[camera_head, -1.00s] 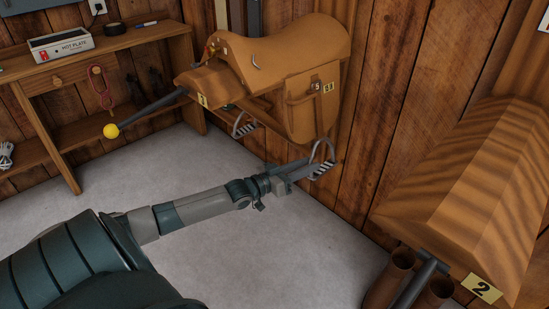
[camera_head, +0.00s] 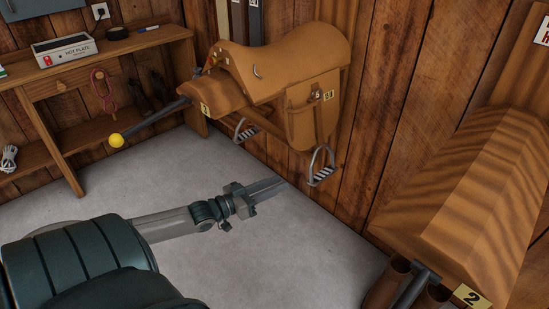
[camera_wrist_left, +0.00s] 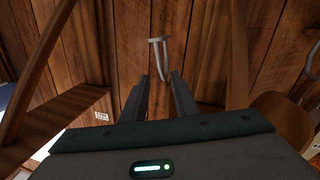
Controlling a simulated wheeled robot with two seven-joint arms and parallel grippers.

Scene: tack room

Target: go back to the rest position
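My left gripper (camera_head: 277,184) is low over the grey floor, below and left of the saddle. In the left wrist view its two fingers (camera_wrist_left: 160,92) stand apart with nothing held between them. A tan saddle (camera_head: 285,62) sits on a wall rack, with a metal stirrup (camera_head: 321,172) hanging at its right and another stirrup (camera_head: 246,130) further left. The gripper is clear of both. A thin grey metal piece (camera_wrist_left: 159,55) shows beyond the fingers; I cannot tell which part it is. My right gripper is not in view.
A yellow-tipped rack bar (camera_head: 150,124) sticks out left of the saddle. A second wooden rack (camera_head: 465,190), numbered 2, is at the right. The floor (camera_head: 270,250) between is free.

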